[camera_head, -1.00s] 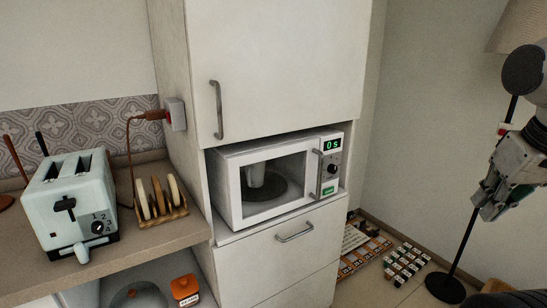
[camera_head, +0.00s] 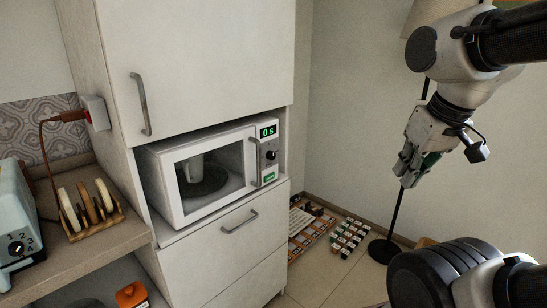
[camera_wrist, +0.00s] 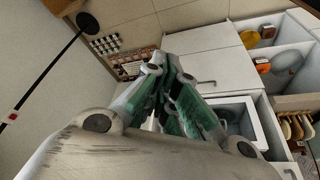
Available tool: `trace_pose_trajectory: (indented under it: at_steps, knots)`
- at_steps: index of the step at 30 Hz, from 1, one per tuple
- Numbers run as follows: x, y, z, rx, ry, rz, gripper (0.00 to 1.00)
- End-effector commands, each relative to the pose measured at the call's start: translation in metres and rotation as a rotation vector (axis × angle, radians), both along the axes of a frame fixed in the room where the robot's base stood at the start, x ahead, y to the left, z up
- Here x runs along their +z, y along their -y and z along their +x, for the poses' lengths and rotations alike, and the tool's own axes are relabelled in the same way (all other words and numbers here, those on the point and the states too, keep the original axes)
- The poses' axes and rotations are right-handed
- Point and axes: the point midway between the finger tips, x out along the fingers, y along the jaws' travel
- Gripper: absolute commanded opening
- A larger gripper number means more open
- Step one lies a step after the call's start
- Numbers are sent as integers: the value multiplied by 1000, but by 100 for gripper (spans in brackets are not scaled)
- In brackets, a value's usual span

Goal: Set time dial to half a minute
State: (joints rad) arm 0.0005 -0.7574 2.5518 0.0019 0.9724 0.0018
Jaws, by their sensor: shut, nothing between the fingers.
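A white microwave (camera_head: 164,194) stands in a nook of the tall white cabinet in the head view. Its panel on the right carries a green display (camera_head: 268,131) reading "0 s". The dark round time dial (camera_head: 271,155) sits below the display. A green-lit button (camera_head: 269,177) is under the dial. The microwave door looks closed, and a white mug (camera_head: 193,168) shows behind its glass. My gripper (camera_head: 406,181) is shut and empty, pointing down, well to the right of the microwave. In the wrist view my gripper's fingers (camera_wrist: 168,75) hide part of the microwave.
A drawer with a handle (camera_head: 239,222) is below the microwave. A toast rack (camera_head: 92,229) and a toaster (camera_head: 14,215) stand on the counter at left. A dark lamp stand (camera_head: 384,252) is at right. Small items (camera_head: 347,236) lie on the floor.

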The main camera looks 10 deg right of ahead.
Motion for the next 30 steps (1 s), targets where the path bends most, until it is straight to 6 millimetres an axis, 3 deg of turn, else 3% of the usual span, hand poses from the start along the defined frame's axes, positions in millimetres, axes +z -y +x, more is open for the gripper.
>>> trace_pose_trajectory:
  at_steps: [2,5,9,14,20,24,27,30]
  knots:
    - [0,0,0,0,0,0,4]
    - [-3,1,1,-5,-16,0,22]
    - [-26,4,6,-19,-128,1,47]
    - [-69,14,19,-33,-339,-16,50]
    - [-133,40,80,33,-396,-93,50]
    - [-190,53,141,158,-326,-145,50]
    - [-236,53,189,283,-229,-166,50]
    - [-282,41,239,436,-81,-168,50]
